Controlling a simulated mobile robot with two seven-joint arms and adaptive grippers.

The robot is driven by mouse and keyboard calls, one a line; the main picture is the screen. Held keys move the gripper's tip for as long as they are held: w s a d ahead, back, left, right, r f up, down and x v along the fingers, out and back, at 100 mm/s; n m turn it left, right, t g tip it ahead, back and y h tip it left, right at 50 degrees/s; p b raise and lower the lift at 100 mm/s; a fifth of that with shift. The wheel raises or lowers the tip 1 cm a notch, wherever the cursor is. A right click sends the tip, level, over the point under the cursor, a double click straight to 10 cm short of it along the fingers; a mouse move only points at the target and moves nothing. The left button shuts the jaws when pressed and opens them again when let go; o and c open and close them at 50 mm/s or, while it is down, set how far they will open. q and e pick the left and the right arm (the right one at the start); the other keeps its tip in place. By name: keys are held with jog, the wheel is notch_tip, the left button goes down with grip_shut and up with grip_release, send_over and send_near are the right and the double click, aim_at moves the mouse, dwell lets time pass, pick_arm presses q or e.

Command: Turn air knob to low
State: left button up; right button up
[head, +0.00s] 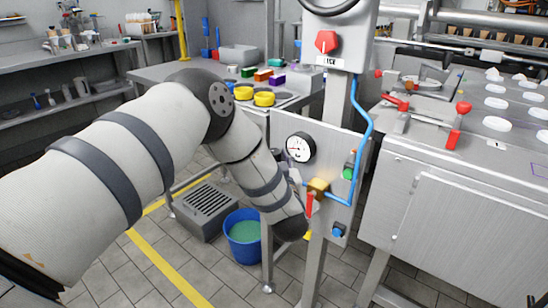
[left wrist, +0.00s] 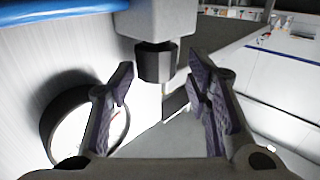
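In the left wrist view a black faceted knob (left wrist: 157,64) sticks out below a grey block (left wrist: 170,18). I take it for the air knob, but no label is readable. My left gripper (left wrist: 160,88) is open, its two purple-padded fingers apart on either side of the knob's line, and nothing is held. The knob lies ahead, near the fingertips; contact is not visible. A round dial gauge (left wrist: 95,128) is partly hidden behind the left finger. In the head view the gauge (head: 300,147) sits on a metal panel, and my left forearm hides most of the gripper and the knob.
A blue hose (head: 364,140) runs down the panel to a brass-coloured fitting (head: 318,186). A red rotary knob (head: 327,42) is on the box above. A green button (head: 348,173) and a blue part (head: 338,230) are close by. A blue bucket (head: 244,237) stands on the floor.

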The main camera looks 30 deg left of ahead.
pick_arm(q)
jog(key=shift+w+d+r, duration=0.1)
jog(key=shift+d, duration=0.1)
jog(key=shift+s+d, duration=0.2)
jog(key=v, duration=0.7)
jog(key=shift+s, duration=0.25)
